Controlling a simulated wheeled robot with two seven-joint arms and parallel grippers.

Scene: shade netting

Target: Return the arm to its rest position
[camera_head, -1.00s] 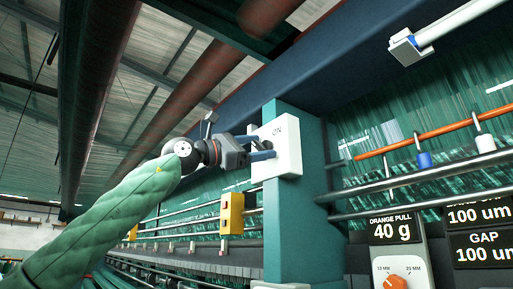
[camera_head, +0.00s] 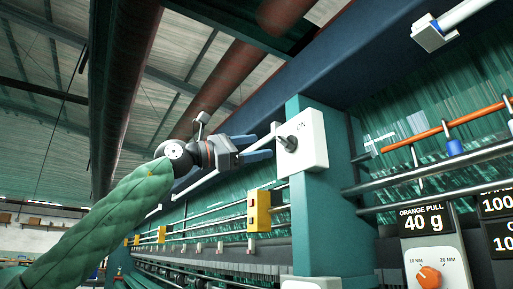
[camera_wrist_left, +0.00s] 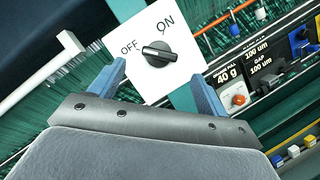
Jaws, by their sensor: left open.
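My left gripper (camera_head: 262,148) is open and empty in the head view, its blue fingers pointing right toward a white switch box on a teal post. The switch box (camera_head: 313,150) carries a dark rotary knob (camera_head: 288,143); a gap shows between the fingertips and the box. In the left wrist view the two blue fingers (camera_wrist_left: 158,92) stand wide apart, with the knob (camera_wrist_left: 158,54) seen beyond them, below the words OFF and ON. My left arm (camera_head: 105,220), in a green quilted sleeve, reaches up from the lower left. My right gripper is not in view.
The teal post (camera_head: 318,225) stands close to the gripper. A yellow box (camera_head: 260,210) and metal rails lie below and behind it. An orange rod (camera_head: 440,130) and a panel with an orange knob (camera_head: 429,277) are at right. Open space lies left of the gripper.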

